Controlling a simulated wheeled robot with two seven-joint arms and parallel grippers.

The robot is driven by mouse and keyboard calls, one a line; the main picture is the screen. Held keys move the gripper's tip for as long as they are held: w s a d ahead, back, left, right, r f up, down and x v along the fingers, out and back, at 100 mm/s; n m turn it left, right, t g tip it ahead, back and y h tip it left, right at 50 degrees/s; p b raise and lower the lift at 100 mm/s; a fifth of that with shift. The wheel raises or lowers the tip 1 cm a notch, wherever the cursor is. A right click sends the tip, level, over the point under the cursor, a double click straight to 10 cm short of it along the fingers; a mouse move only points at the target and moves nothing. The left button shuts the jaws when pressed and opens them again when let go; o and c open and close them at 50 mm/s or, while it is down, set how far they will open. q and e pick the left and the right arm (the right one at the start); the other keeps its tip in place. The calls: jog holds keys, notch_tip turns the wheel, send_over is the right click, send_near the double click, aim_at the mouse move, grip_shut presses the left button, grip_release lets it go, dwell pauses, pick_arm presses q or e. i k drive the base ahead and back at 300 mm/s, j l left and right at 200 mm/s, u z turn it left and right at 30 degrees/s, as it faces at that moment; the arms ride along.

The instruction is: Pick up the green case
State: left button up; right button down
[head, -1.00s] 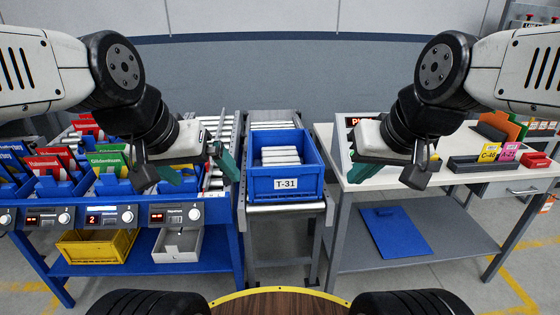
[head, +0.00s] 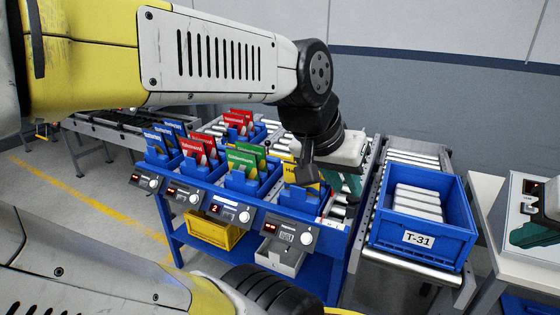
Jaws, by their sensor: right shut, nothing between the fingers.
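In the head view, flat green cases (head: 241,161) stand upright in a blue bin on the rack, between red cases (head: 191,149) on the left and a yellow case (head: 289,171) on the right. My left gripper (head: 338,185) is to the right of the green cases, beside the yellow one, with teal fingers pointing down. One finger shows; the other is hidden, so its opening is unclear. It does not touch the green cases. My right gripper (head: 533,234) is partly cut off at the right edge, far from them, shut and empty.
The blue rack (head: 200,215) carries several bins with small display units along its front. A yellow bin (head: 212,231) and a grey bin (head: 281,256) sit below. A blue T-31 crate (head: 448,249) with white packs stands on rollers. A white bench (head: 485,200) is at right.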

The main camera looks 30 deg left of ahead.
aim_at(243, 161)
jog(key=i+u, duration=0.25)
jog(key=i, duration=0.25)
jog(key=i+u, duration=0.3)
jog(key=i, duration=0.2)
jog(key=u, duration=0.65)
